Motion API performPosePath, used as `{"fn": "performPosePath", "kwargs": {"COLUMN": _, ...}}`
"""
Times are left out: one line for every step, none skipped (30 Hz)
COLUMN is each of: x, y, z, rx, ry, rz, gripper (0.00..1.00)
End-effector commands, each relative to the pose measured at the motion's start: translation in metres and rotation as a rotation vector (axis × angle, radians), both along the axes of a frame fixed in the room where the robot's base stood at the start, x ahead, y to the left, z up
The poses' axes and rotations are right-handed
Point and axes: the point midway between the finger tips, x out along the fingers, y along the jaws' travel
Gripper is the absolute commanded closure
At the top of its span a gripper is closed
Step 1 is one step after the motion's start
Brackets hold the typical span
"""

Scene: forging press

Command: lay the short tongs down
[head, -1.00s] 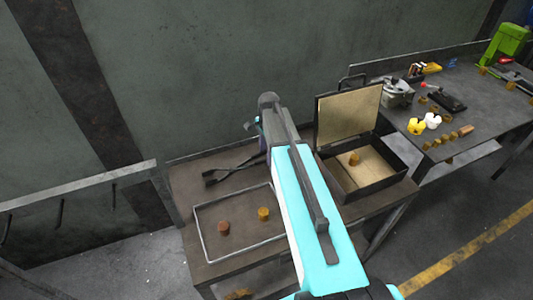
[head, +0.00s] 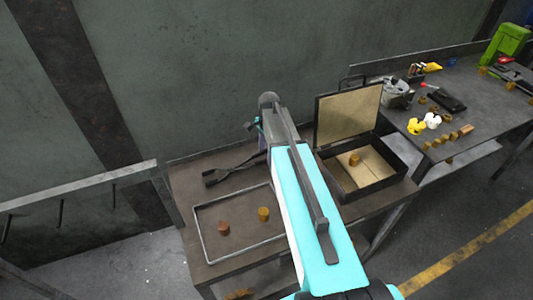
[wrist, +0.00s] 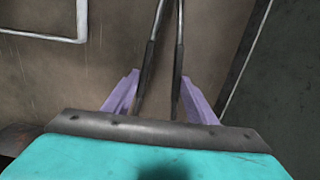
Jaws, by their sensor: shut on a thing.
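The short tongs (head: 229,171) are dark metal, with their jaws pointing left at the back of the brown bench top, behind the wire-edged tray. In the wrist view the two handles (wrist: 151,52) run up from between my purple fingers. My gripper (wrist: 157,96) is shut on the handles. In the head view my cyan arm hides most of the gripper and the handle ends. The tongs are at or very close to the bench top; I cannot tell whether they touch it.
A framed tray (head: 201,236) with two small billets lies in front of the tongs. An open box (head: 350,193) with one billet stands right of my arm. The grey wall (head: 200,80) is close behind. A hook rail (head: 80,190) stands left.

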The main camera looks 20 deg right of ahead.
Motion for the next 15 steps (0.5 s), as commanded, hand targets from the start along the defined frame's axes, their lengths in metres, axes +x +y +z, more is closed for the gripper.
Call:
{"fn": "performPosePath", "kwargs": {"x": 0.0002, "y": 0.0001, "z": 0.0007, "rx": 0.000, "ry": -0.001, "rz": 0.000, "gripper": 0.55}}
{"fn": "performPosePath", "kwargs": {"x": 0.0002, "y": 0.0001, "z": 0.0007, "rx": 0.000, "ry": -0.001, "rz": 0.000, "gripper": 0.55}}
{"fn": "performPosePath", "kwargs": {"x": 0.0002, "y": 0.0001, "z": 0.0007, "rx": 0.000, "ry": -0.001, "rz": 0.000, "gripper": 0.45}}
{"fn": "performPosePath", "kwargs": {"x": 0.0002, "y": 0.0001, "z": 0.0007, "rx": 0.000, "ry": -0.001, "rz": 0.000, "gripper": 0.40}}
{"fn": "performPosePath", "kwargs": {"x": 0.0002, "y": 0.0001, "z": 0.0006, "rx": 0.000, "ry": -0.001, "rz": 0.000, "gripper": 0.36}}
{"fn": "performPosePath", "kwargs": {"x": 0.0002, "y": 0.0001, "z": 0.0006, "rx": 0.000, "ry": -0.001, "rz": 0.000, "gripper": 0.36}}
{"fn": "performPosePath", "kwargs": {"x": 0.0002, "y": 0.0001, "z": 0.0006, "rx": 0.000, "ry": -0.001, "rz": 0.000, "gripper": 0.36}}
{"fn": "performPosePath", "kwargs": {"x": 0.0002, "y": 0.0001, "z": 0.0005, "rx": 0.000, "ry": 0.000, "rz": 0.000, "gripper": 0.36}}
{"fn": "performPosePath", "kwargs": {"x": 0.0001, "y": 0.0001, "z": 0.0004, "rx": 0.000, "ry": 0.000, "rz": 0.000, "gripper": 0.36}}
{"fn": "performPosePath", "kwargs": {"x": 0.0001, "y": 0.0001, "z": 0.0004, "rx": 0.000, "ry": 0.000, "rz": 0.000, "gripper": 0.36}}
{"fn": "performPosePath", "kwargs": {"x": 0.0001, "y": 0.0001, "z": 0.0004, "rx": 0.000, "ry": 0.000, "rz": 0.000, "gripper": 0.36}}
{"fn": "performPosePath", "kwargs": {"x": 0.0001, "y": 0.0001, "z": 0.0003, "rx": 0.000, "ry": 0.000, "rz": 0.000, "gripper": 0.31}}
{"fn": "performPosePath", "kwargs": {"x": 0.0001, "y": 0.0001, "z": 0.0003, "rx": 0.000, "ry": 0.000, "rz": 0.000, "gripper": 0.26}}
{"fn": "performPosePath", "kwargs": {"x": 0.0001, "y": 0.0001, "z": 0.0002, "rx": 0.000, "ry": 0.000, "rz": 0.000, "gripper": 0.21}}
{"fn": "performPosePath", "kwargs": {"x": 0.0001, "y": 0.0001, "z": 0.0002, "rx": 0.000, "ry": 0.000, "rz": 0.000, "gripper": 0.14}}
